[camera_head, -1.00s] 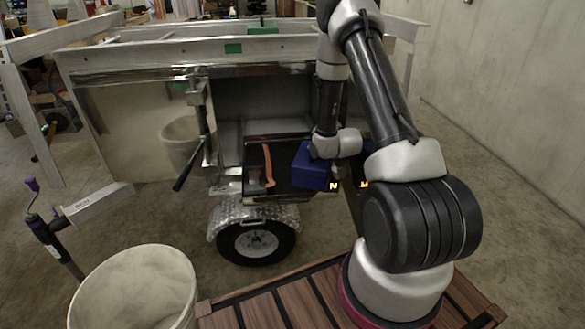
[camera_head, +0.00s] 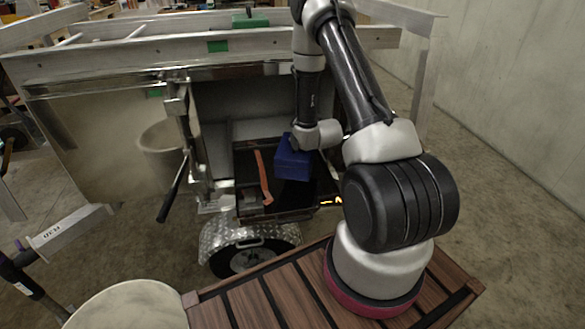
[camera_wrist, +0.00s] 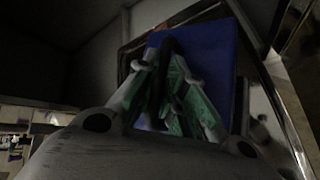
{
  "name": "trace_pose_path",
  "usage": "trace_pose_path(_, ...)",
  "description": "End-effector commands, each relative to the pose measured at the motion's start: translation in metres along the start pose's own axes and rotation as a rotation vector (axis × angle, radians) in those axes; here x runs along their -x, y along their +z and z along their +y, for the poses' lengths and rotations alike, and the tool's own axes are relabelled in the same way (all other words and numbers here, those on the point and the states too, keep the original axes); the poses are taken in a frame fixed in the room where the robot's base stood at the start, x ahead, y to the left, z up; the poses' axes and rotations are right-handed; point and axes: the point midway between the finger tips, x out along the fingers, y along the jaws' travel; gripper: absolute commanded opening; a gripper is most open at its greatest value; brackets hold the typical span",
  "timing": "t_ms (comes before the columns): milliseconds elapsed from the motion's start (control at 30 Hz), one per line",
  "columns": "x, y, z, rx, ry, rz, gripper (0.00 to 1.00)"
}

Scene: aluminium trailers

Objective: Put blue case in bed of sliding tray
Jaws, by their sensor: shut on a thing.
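The blue case (camera_head: 292,160) is a small blue box in the head view, over the black bed of the sliding tray (camera_head: 243,195). I cannot tell whether its underside touches the bed. In the wrist view the blue case (camera_wrist: 212,55) stands just beyond the fingers. My gripper (camera_wrist: 178,98) is shut on the blue case; its green-padded fingers show in the wrist view. In the head view my wrist hides the fingers. The tray extends out of the trailer's open side compartment.
An orange-red tool (camera_head: 262,176) lies on the tray's left part. A metal post with a black handle (camera_head: 172,188) stands left of the tray. The trailer's wheel (camera_head: 245,258) and fender are below. A pale bucket (camera_head: 130,305) is at front left. A concrete wall (camera_head: 510,90) is at right.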

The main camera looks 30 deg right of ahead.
Motion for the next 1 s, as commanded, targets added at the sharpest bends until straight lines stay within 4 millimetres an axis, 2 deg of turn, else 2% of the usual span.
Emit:
trace_pose_path(100, -0.012, -0.011, -0.015, 0.000, 0.000, 0.000, 0.00)
trace_pose_path(600, -0.044, -0.040, -0.053, 0.000, 0.002, -0.002, 0.00)
trace_pose_path(1000, -0.047, -0.043, -0.057, 0.000, 0.003, -0.003, 0.00)
